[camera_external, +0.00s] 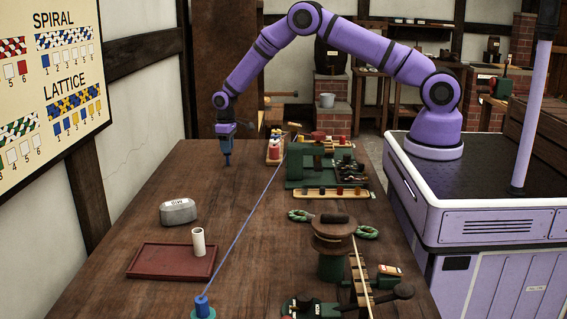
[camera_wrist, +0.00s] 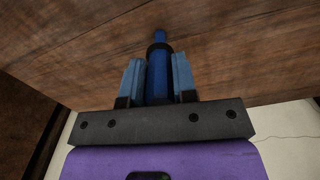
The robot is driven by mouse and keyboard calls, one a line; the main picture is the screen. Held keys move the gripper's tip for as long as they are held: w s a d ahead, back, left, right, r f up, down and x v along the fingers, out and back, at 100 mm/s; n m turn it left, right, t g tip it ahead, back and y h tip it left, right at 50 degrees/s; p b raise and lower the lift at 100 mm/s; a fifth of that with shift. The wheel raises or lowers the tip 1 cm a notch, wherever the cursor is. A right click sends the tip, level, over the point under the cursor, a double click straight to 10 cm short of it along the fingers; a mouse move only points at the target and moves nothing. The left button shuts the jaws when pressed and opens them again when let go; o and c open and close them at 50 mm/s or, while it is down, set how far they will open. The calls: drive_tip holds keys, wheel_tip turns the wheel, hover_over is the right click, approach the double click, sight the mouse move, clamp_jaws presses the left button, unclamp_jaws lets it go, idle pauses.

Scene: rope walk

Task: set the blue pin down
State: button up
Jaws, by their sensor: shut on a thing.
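The blue pin (camera_wrist: 160,72) stands between the two blue fingers of my gripper (camera_wrist: 158,80) in the wrist view, its narrow end pointing away from the palm. In the external view my gripper (camera_external: 226,146) points straight down over the far left part of the wooden table (camera_external: 150,230). The pin's lower tip (camera_external: 228,161) shows beneath the fingers, upright. It is at or just above the table top; I cannot tell whether it touches.
A blue cord (camera_external: 248,211) runs along the table to a blue post (camera_external: 202,306) at the front. A red tray (camera_external: 165,262), a white cylinder (camera_external: 198,242) and a grey block (camera_external: 178,211) lie nearer. Green equipment (camera_external: 305,167) stands right. Table around the pin is clear.

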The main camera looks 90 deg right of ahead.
drive_tip(key=o, duration=0.9)
drive_tip(key=shift+f, duration=0.1)
wheel_tip(320, 180, up, 12)
drive_tip(key=shift+r, duration=0.1)
drive_tip(key=s+a+r+t, duration=0.1)
drive_tip(key=s+a+r, duration=0.45)
drive_tip(key=r, duration=0.45)
drive_tip(key=s+a+r+t, duration=0.1)
drive_tip(key=s+a+r, duration=0.3)
drive_tip(key=s+r, duration=0.4)
drive_tip(key=s+a+r, duration=0.4)
drive_tip(key=s+r, duration=0.1)
drive_tip(key=r, duration=0.6)
drive_tip(key=s+a+r+n+t, duration=0.1)
drive_tip(key=s+a+r, duration=0.2)
drive_tip(key=s, duration=0.6)
drive_tip(key=s+a+r+t, duration=0.1)
drive_tip(key=s+a+r, duration=0.15)
drive_tip(key=s, duration=0.55)
drive_tip(key=s+a+f, duration=0.1)
drive_tip(key=s, duration=0.6)
drive_tip(key=s+a+f+t, duration=0.1)
drive_tip(key=s+a+f, duration=0.1)
drive_tip(key=s, duration=0.5)
drive_tip(key=shift+n, duration=0.4)
